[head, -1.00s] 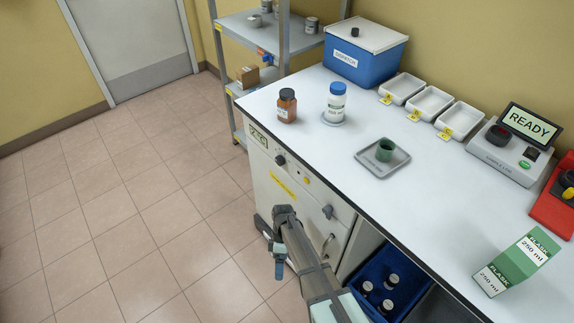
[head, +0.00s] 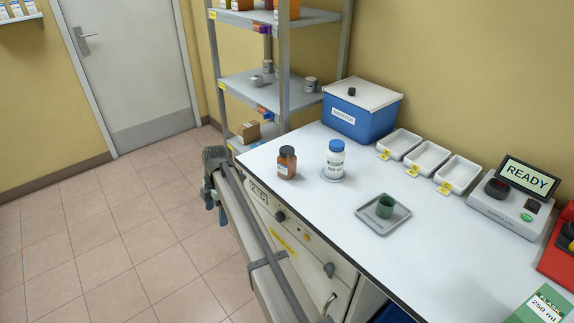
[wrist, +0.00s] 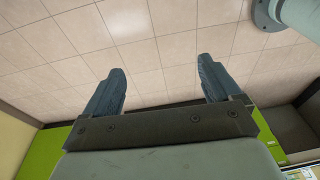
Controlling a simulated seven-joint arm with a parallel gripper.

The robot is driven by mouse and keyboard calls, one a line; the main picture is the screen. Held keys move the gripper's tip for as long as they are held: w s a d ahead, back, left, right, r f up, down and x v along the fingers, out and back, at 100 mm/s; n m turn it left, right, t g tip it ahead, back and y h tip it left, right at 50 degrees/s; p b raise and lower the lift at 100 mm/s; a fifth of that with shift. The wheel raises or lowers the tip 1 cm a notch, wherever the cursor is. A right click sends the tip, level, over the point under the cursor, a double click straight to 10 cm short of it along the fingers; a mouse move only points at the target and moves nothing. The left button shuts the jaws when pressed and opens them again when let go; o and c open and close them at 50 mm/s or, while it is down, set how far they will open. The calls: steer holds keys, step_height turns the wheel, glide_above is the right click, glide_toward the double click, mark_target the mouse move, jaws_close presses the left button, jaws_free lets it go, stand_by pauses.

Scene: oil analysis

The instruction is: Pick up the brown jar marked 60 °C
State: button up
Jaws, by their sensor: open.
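A brown jar (head: 287,163) with a dark cap and a white label stands upright on the bench's far left corner; its marking is too small to read. To its right a white jar with a blue cap (head: 335,158) stands on a round grey base. My gripper (head: 215,205) is off the bench's left edge, to the left of the brown jar and apart from it. In the wrist view my gripper (wrist: 161,75) has its two fingers spread with nothing between them, above the tiled floor. The jar does not show there.
A blue box (head: 360,115), white bins (head: 428,158) and a device reading READY (head: 508,205) line the back. A metal shelf (head: 255,90) holds several containers behind my gripper. The bench around the brown jar is clear.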

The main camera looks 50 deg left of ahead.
steer(key=a+r+n, duration=0.1)
steer(key=a+r, duration=0.3)
steer(key=r, duration=0.4)
step_height(320, 180, up, 20)
steer(key=m+t, duration=0.2)
steer(key=m, duration=1.5)
glide_above(287, 149)
steer(key=shift+n+y, duration=0.3)
step_height(287, 149, down, 13)
steer(key=shift+r, duration=0.1)
steer(key=shift+c, duration=0.4)
steer(key=c, duration=1.2)
